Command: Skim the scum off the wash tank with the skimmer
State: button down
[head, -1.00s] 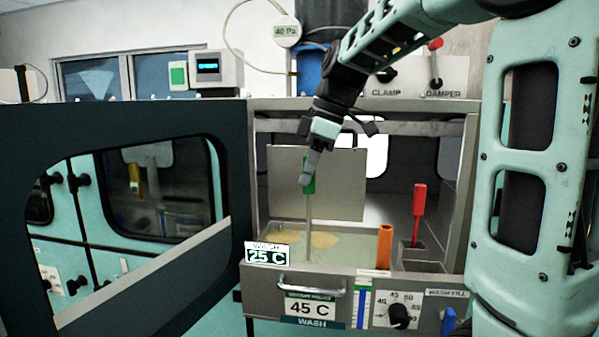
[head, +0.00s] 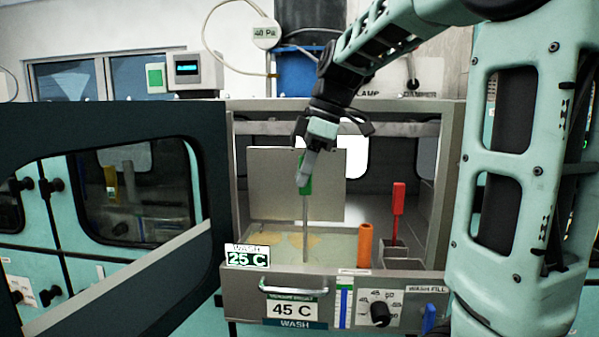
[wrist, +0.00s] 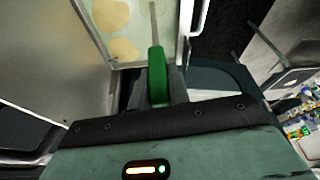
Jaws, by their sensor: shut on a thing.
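My gripper (head: 305,172) is shut on the green handle of a thin-shafted tool (head: 305,187), which hangs nearly upright over the wash tank. The green handle also shows between the fingers in the wrist view (wrist: 157,75). The shaft's lower end reaches down to the tank's liquid; I cannot make out a skimmer head. Tan scum patches (head: 312,240) lie on the pale liquid beside the shaft. Two patches show in the wrist view (wrist: 122,50), left of the shaft. The wash tank (head: 262,296) has a grey front with a 45 C label.
An orange cylinder (head: 365,245) stands at the tank's right. A red-handled tool (head: 398,200) stands in a grey holder (head: 402,254) farther right. A grey upright panel (head: 270,185) is behind my gripper. The cabinet frame (head: 440,190) surrounds the opening; a dark door (head: 100,124) stands open left.

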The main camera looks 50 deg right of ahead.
jog(key=s+d+b, duration=0.1)
jog(key=s+d, duration=0.4)
jog(key=s, duration=0.1)
jog(key=shift+s+d, duration=0.2)
jog(key=shift+s, duration=0.2)
dwell(0.7)
jog(key=w+d+p, duration=0.1)
jog(key=w+d, duration=0.4)
jog(key=d, duration=0.1)
jog(key=shift+d+p, duration=0.25)
jog(key=shift+p, duration=0.15)
dwell(0.9)
jog(key=shift+w, duration=0.1)
jog(key=w+a, duration=0.6)
jog(key=w, duration=0.1)
jog(key=shift+w+p, duration=0.3)
jog(key=shift+p, duration=0.05)
dwell(0.9)
jog(key=shift+w+a+p, duration=0.3)
jog(key=shift+w+a, duration=0.7)
jog(key=shift+w, duration=0.25)
jog(key=shift+w+a+p, duration=0.35)
jog(key=shift+w+a, duration=0.6)
jog(key=shift+w, duration=0.35)
jog(key=shift+w+a+p, duration=0.3)
jog(key=shift+w+a, duration=0.7)
jog(key=shift+w, duration=0.25)
